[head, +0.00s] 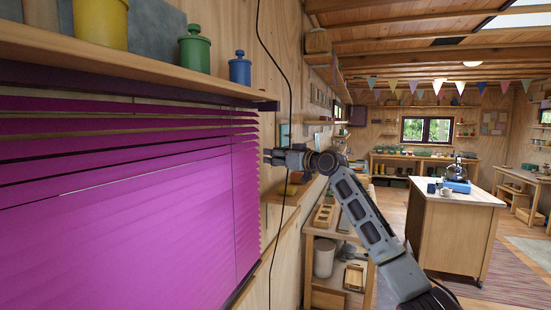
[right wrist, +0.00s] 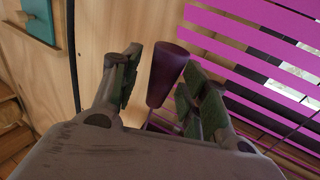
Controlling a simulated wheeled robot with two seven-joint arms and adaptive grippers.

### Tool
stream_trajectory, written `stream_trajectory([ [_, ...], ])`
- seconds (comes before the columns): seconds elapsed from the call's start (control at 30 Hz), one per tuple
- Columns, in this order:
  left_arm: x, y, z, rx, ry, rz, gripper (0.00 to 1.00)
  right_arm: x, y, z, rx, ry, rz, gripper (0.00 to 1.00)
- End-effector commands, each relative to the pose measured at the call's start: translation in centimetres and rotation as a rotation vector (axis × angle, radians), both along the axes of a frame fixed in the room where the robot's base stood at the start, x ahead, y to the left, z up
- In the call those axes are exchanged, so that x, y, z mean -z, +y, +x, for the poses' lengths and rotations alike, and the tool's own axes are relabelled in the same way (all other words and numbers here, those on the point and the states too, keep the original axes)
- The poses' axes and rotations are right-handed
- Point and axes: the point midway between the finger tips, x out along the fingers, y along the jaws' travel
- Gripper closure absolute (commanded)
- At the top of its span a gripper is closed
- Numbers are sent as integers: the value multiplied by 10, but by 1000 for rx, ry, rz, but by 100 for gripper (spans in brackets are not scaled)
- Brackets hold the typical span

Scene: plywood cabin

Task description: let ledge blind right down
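The ledge blind (head: 130,190) is magenta and slatted, hanging below a wooden shelf at the left of the head view. Gaps show between its upper slats; lower down they look closely overlapped. A dark purple pull knob (right wrist: 166,75) is between the fingers of my right gripper (right wrist: 160,90). The fingers are apart, with a gap on the knob's left side. In the head view my right gripper (head: 270,157) is beside the blind's right edge. My left gripper is out of view.
The shelf (head: 150,75) above the blind holds a green jar (head: 194,50), a blue jar (head: 240,70) and other pots. A black cable (head: 284,90) runs down the wall. A wooden rack (head: 335,235) stands beyond my right arm. A workbench (head: 455,230) is farther right.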

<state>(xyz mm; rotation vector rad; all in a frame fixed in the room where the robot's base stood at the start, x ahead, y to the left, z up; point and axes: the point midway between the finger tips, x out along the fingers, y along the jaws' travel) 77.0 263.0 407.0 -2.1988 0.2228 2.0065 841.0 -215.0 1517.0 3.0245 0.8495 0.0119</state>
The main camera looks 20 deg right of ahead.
Motion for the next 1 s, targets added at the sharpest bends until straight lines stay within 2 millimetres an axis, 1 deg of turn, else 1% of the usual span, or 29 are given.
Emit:
stream_trajectory([
  [0.33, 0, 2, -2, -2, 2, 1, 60, 3, 1, 0, -2, 6, -1, 53],
  [0.53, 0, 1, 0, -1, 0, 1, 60, 4, -3, -5, -1, 8, -1, 53],
  [0.77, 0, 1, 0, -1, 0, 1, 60, 5, -12, -18, -1, 6, -3, 53],
  [1.0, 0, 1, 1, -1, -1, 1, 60, 4, -24, -39, -1, 5, -3, 53],
])
